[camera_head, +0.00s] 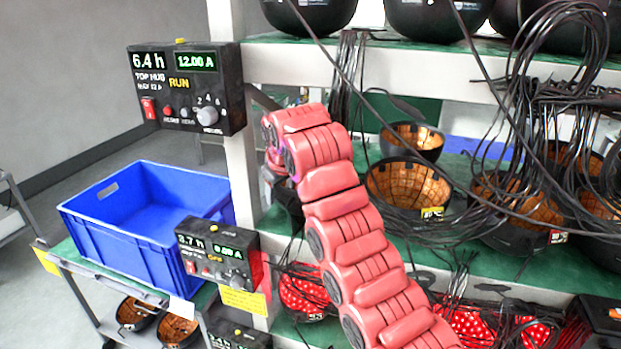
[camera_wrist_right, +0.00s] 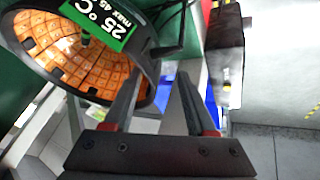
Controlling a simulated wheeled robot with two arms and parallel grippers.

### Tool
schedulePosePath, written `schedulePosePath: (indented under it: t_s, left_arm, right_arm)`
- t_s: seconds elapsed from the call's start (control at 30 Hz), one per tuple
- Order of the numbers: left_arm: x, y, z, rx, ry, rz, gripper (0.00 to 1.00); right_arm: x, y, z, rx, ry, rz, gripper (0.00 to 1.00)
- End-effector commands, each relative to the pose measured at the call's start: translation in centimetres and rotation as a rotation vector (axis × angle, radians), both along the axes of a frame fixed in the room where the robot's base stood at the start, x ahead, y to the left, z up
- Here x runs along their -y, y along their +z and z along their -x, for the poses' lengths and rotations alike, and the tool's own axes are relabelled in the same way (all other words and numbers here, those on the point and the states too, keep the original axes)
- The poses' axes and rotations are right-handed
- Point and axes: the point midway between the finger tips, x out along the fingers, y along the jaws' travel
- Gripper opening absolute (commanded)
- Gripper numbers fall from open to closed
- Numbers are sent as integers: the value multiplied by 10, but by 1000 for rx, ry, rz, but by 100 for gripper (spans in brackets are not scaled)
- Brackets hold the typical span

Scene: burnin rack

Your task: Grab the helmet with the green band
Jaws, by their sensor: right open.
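In the right wrist view, a dark helmet (camera_wrist_right: 45,72) lies open side toward the camera, its inside lined with lit orange panels. A green label (camera_wrist_right: 100,20) reading "25°C max 45" is on its rim; no other green band shows. My right gripper (camera_wrist_right: 160,78) is open, its fingers beside the helmet's right edge, with nothing seen between them. The near finger overlaps the rim in the picture; contact cannot be told. In the head view, my red right arm covers the rack's left end, and I cannot make out this helmet. My left gripper is out of view.
Control boxes (camera_head: 186,87) are fixed on the rack's left post. A blue crate (camera_head: 130,250) stands on a cart at left.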

Motion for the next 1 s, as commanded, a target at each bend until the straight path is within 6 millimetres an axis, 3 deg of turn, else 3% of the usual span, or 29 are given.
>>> schedulePosePath:
  t_s: [0.17,0.47,0.57,0.73,0.77,1.0]
  left_arm:
    - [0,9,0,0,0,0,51]
    - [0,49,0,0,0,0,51]
    - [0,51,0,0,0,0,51]
    - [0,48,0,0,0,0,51]
    - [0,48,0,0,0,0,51]
    - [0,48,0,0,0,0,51]
  right_arm:
    - [0,-5,-4,-4,-1,0,57]
    - [-1,-33,-28,-4,-1,-1,57]
    - [-2,-45,-32,-4,0,0,57]
    - [-3,-47,-33,1,-1,-1,57]
    - [-3,-46,-33,1,-1,-1,55]
    - [-3,-46,-33,1,-1,-1,12]
